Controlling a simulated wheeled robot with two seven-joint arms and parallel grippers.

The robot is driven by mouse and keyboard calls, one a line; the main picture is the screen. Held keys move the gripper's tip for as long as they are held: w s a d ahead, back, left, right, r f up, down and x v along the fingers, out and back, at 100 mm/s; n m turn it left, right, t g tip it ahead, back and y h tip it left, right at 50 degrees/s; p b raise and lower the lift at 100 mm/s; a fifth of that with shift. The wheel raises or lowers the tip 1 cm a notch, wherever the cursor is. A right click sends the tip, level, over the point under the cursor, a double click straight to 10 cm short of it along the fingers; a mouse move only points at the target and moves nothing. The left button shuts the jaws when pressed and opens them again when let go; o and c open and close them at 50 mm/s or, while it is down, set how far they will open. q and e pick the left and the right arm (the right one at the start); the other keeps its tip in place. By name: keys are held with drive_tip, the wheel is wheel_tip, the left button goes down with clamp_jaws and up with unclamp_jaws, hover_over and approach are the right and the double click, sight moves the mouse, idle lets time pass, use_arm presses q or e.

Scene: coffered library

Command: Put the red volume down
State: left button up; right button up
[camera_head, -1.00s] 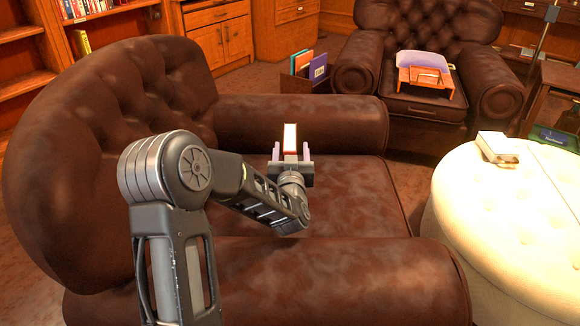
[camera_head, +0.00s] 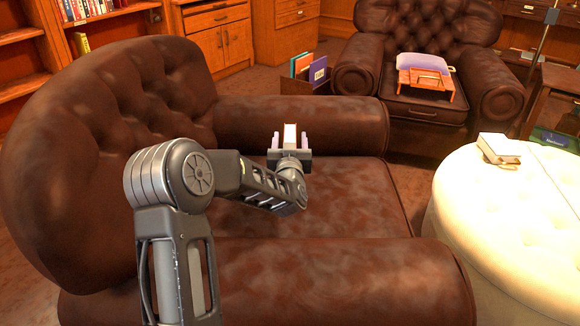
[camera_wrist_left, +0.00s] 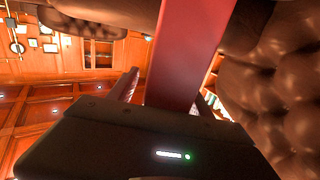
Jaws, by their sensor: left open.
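The red volume (camera_head: 290,133) is at the far side of the brown leather armchair's seat (camera_head: 340,205), in front of its far armrest. Its pale top edge shows in the head view, and its red cover (camera_wrist_left: 190,50) fills the upper middle of the left wrist view. My left gripper (camera_head: 291,141) is open, with one finger on each side of the volume. Small gaps show between fingers and book. The gripper hides the volume's lower part, so I cannot tell what it rests on. My right gripper is not in view.
The far armrest (camera_head: 300,125) rises behind the volume, and the tufted backrest (camera_head: 100,150) stands to the left. A cream ottoman (camera_head: 510,215) with a white box-like object (camera_head: 498,148) is at right. Another armchair (camera_head: 425,60) stands behind. The seat's front part is bare.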

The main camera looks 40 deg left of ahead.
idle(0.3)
use_arm(q)
clamp_jaws()
idle(0.5)
idle(0.7)
drive_tip(key=shift+r, duration=0.2)
